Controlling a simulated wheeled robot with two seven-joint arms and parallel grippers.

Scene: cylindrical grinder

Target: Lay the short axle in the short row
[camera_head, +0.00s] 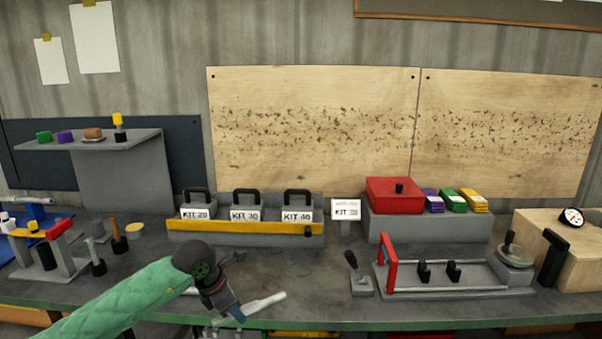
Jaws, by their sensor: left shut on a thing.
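My left arm, in a green sleeve, comes in from the lower left. Its gripper (238,313) is over the front edge of the bench and is shut on a pale metal axle (264,303). The axle points to the right and slightly up; its near end is hidden by the gripper. Another pale axle (35,200) lies across blue supports (38,214) at the far left. I cannot tell which row there is the short one. My right gripper is out of view.
Kit boxes (245,214) stand behind a yellow bar (240,227) at the middle back. A grinder-like fixture with a red bracket (391,262) is at right, beside a small lever (352,262). Upright tools (97,262) stand at left. Bench (330,310) is clear right of the gripper.

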